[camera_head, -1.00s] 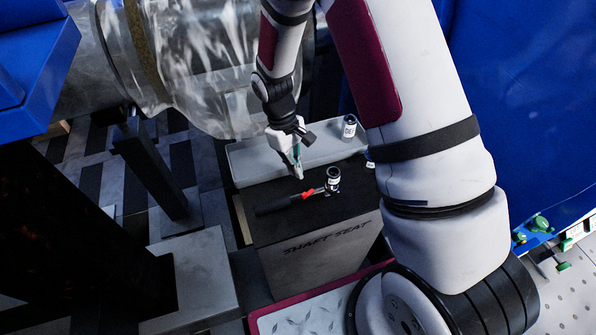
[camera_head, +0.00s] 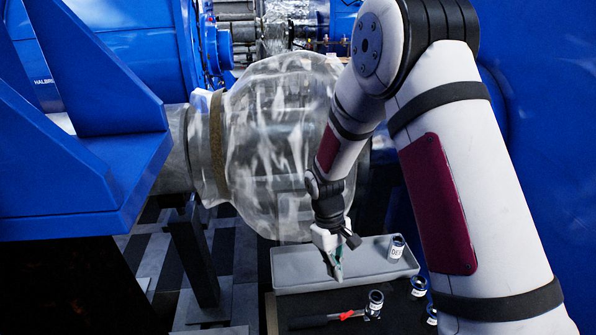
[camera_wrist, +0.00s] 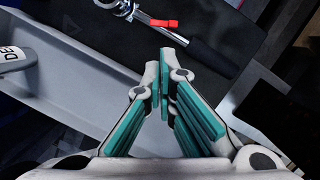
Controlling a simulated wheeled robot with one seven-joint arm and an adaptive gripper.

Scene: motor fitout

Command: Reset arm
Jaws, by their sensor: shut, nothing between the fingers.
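My gripper (camera_head: 338,277) hangs point down, empty, above the front edge of the grey tray (camera_head: 290,280). In the wrist view its two teal-padded fingers (camera_wrist: 164,82) come together at the tips with nothing held. A black-handled tool (camera_head: 308,322) with a red collar lies on the dark block top below. It also shows in the wrist view (camera_wrist: 208,56), apart from the fingers. The rest of my arm comes down from the upper right in the head view.
A labelled cylinder (camera_head: 396,249) stands in the tray's right end. Behind is a plastic-wrapped shaft (camera_head: 285,150). A blue bracket (camera_head: 85,150) is at left, with a dark post (camera_head: 195,255) below.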

